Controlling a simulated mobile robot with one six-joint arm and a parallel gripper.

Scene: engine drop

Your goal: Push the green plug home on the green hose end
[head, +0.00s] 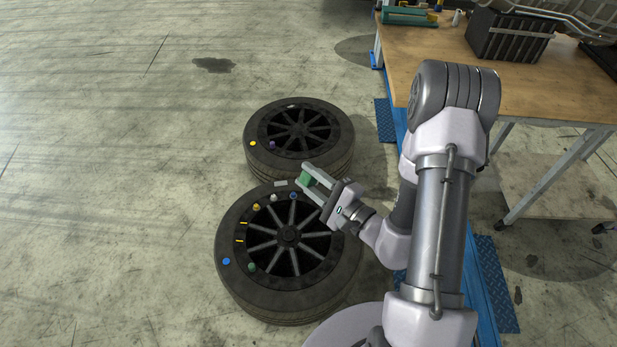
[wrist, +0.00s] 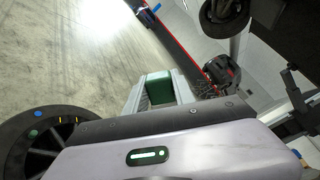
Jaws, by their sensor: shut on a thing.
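My gripper (head: 302,174) is shut on a green block-like piece (head: 304,180), which I take to be the green plug. It is above the rim between two stacked-looking wheels, seen from above. In the wrist view the green piece (wrist: 160,90) sits between the two grey fingers of my gripper (wrist: 160,76). A small green round piece (head: 251,267) lies on the near wheel (head: 229,283), well apart from my gripper. I cannot tell whether it is a hose end, and no green hose is clearly seen.
The near wheel also carries a blue disc (head: 226,261), yellow strips and small yellow, white and blue pieces. The far wheel (head: 340,128) has a yellow disc (head: 252,143) and a purple piece (head: 271,146). A wooden workbench (head: 545,85) stands at right.

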